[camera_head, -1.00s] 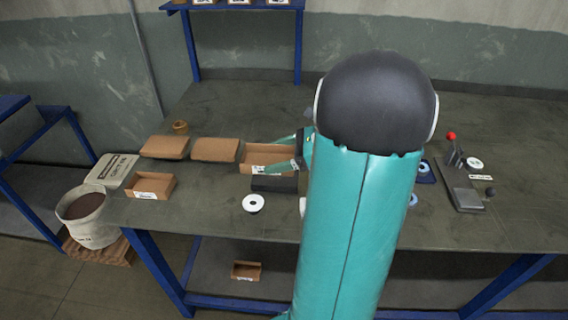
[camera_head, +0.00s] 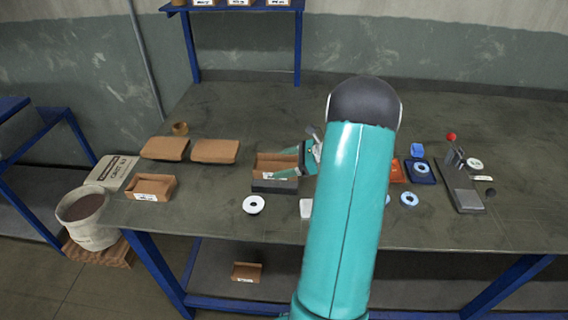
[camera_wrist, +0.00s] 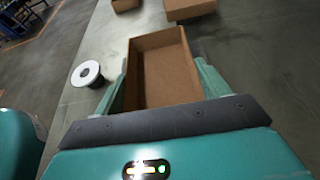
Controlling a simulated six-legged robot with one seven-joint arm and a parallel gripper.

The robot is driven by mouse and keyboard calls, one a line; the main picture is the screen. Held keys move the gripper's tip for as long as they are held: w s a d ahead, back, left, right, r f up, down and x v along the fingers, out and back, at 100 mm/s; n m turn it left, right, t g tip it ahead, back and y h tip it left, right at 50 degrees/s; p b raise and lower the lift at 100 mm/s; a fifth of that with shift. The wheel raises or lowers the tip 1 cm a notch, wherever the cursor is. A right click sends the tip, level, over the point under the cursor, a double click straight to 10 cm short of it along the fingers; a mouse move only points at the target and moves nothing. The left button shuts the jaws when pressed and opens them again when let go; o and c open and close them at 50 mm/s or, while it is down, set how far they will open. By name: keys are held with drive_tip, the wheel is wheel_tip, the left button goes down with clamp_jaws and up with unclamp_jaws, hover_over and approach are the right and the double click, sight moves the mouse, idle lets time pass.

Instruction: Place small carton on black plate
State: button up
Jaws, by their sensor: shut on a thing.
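The small carton (camera_head: 275,162) is an open brown box with a white label on its front. My gripper (camera_head: 291,162) is shut on it from the right. In the wrist view the carton (camera_wrist: 162,75) lies between the two teal fingers, and it looks empty inside. The black plate (camera_head: 274,187) shows as a dark slab just below and in front of the carton. The carton overlaps its back part in the head view; I cannot tell whether they touch.
Closed brown cartons (camera_head: 215,150) and another open carton (camera_head: 152,187) stand to the left. My arm hides the middle.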

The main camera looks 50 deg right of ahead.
drive_tip(key=o, duration=1)
drive_tip(key=shift+f, duration=0.1)
drive_tip(key=shift+s+d+r, duration=0.1)
drive_tip(key=shift+d+r, duration=0.05)
drive_tip(key=shift+r, duration=0.05)
drive_tip(key=v, duration=1.1)
drive_tip(key=shift+s+d+r, duration=0.1)
drive_tip(key=shift+s+r, duration=0.05)
drive_tip(key=shift+s, duration=0.15)
